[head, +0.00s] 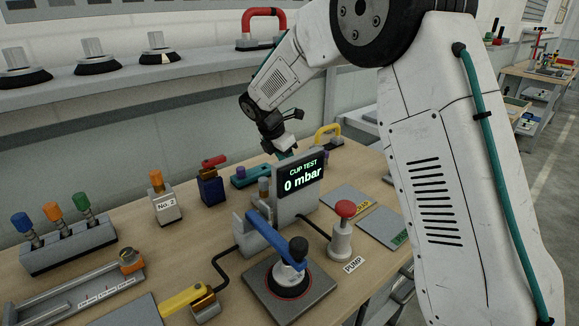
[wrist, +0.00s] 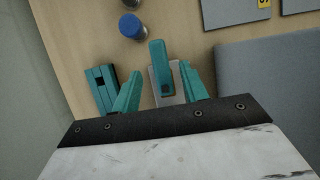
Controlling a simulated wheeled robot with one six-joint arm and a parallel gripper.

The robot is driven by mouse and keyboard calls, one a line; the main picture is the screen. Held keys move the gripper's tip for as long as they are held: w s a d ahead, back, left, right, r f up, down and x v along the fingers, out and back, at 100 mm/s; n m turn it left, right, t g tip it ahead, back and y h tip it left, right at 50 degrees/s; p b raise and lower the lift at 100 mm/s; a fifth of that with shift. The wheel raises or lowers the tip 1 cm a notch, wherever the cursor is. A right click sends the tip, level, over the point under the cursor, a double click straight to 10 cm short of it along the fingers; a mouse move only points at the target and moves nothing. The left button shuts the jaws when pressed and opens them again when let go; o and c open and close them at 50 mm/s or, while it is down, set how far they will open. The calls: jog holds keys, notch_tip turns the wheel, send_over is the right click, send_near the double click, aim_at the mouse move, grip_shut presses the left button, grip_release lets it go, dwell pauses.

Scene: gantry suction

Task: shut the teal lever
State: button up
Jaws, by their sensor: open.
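The teal lever (wrist: 158,62) shows in the wrist view as a bar on a pale base (wrist: 168,98). It lies between and slightly ahead of the two teal fingers of my gripper (wrist: 160,71). The fingers are apart, with a gap on each side of the lever; I cannot tell how high they are above it. In the head view my gripper (head: 284,153) is over the back of the bench, behind the display, and the lever cannot be made out there.
A teal block with a dark slot (wrist: 101,88) lies just left of the left finger. A blue-capped post (wrist: 132,25) stands ahead. A large grey surface (wrist: 268,90) is close on the right. The CUP TEST display (head: 301,175) and red pump button (head: 345,209) stand in front.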

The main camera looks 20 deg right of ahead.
jog(key=shift+x, duration=1.55)
grip_shut()
